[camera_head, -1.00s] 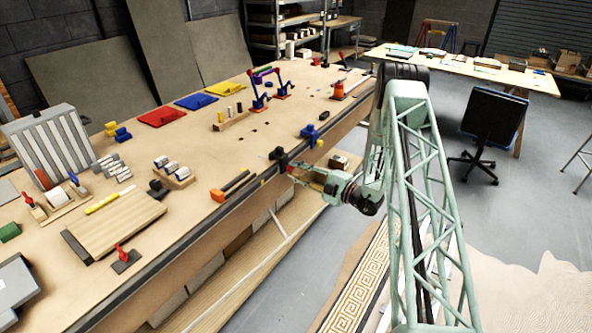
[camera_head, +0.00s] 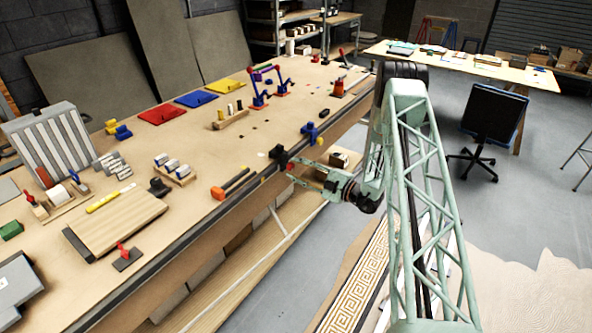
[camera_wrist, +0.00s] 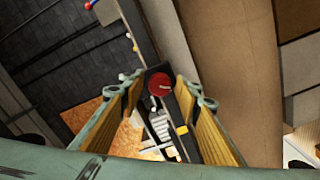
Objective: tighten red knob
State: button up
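The red knob (camera_wrist: 160,84) shows as a round red disc in the wrist view, in front of a dark bar. In the head view, a small red spot (camera_head: 290,166) shows beside the black clamp (camera_head: 279,157) at the bench's front edge. My gripper (camera_wrist: 159,80) is open, with one yellow-padded finger on each side of the knob. Gaps show between the knob and both fingers in the wrist view. In the head view my gripper (camera_head: 300,172) points at the clamp from the aisle side. I cannot tell how deep the knob sits between the fingertips.
The bench (camera_head: 215,180) carries several tools and blocks. An orange-ended tool (camera_head: 218,193) and a blue clamp (camera_head: 310,130) lie near its front edge, on either side of the black clamp. A lower shelf (camera_head: 240,283) runs under the bench. A black chair (camera_head: 492,112) stands at right.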

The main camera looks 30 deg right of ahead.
jog(key=shift+o, duration=0.4)
jog(key=v, duration=1.2)
dwell(0.6)
